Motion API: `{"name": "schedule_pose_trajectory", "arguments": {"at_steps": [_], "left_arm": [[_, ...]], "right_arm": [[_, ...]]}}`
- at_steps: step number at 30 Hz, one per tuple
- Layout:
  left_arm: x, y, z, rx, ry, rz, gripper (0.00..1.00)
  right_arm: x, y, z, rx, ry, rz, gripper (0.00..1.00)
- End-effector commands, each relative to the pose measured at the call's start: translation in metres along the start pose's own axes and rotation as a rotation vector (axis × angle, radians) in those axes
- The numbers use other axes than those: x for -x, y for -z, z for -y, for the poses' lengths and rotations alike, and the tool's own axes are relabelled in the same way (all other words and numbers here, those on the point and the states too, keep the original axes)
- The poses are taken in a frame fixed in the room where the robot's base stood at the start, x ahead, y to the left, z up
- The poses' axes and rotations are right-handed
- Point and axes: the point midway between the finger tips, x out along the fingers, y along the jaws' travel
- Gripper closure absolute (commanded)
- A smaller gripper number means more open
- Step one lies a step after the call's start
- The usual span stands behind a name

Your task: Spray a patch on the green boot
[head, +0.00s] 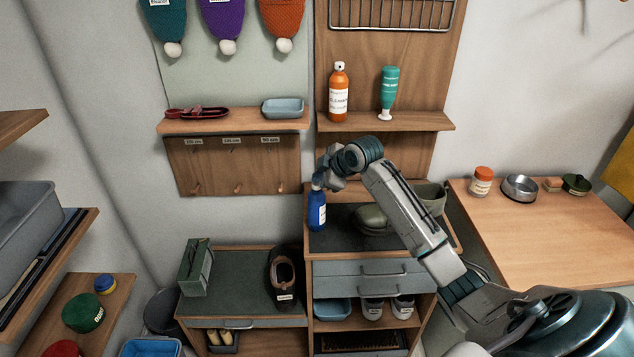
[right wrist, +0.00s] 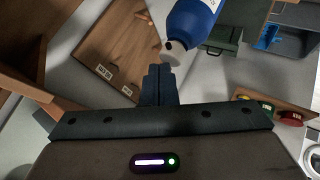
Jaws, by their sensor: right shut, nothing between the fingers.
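The green boot (head: 371,221) lies on the dark top of the drawer cabinet, its toe to the left; my right arm hides its middle, and its shaft (head: 432,198) shows right of the arm. A blue spray bottle (head: 317,214) with a white label stands upright left of the boot. My right gripper (head: 322,181) is at the top of this bottle, shut and empty. In the right wrist view the shut fingers (right wrist: 158,86) point towards the blue bottle (right wrist: 194,24) and its nozzle; I cannot tell whether they touch. My left gripper is not in view.
A shelf (head: 420,122) above holds an orange bottle (head: 339,93) and a teal bottle (head: 389,92). A dark shoe (head: 284,275) and a green box (head: 196,267) stand on the lower left top. A wooden table (head: 545,235) at right has free room in front.

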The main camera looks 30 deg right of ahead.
Motion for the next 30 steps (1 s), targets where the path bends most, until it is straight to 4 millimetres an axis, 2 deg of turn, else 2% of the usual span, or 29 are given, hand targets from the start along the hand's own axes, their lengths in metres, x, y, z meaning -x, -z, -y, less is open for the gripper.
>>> {"name": "schedule_pose_trajectory", "arguments": {"at_steps": [30], "left_arm": [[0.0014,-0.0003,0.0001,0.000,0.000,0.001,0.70]], "right_arm": [[-0.0071,-0.0056,0.0055,-0.001,0.003,0.002,1.00]]}}
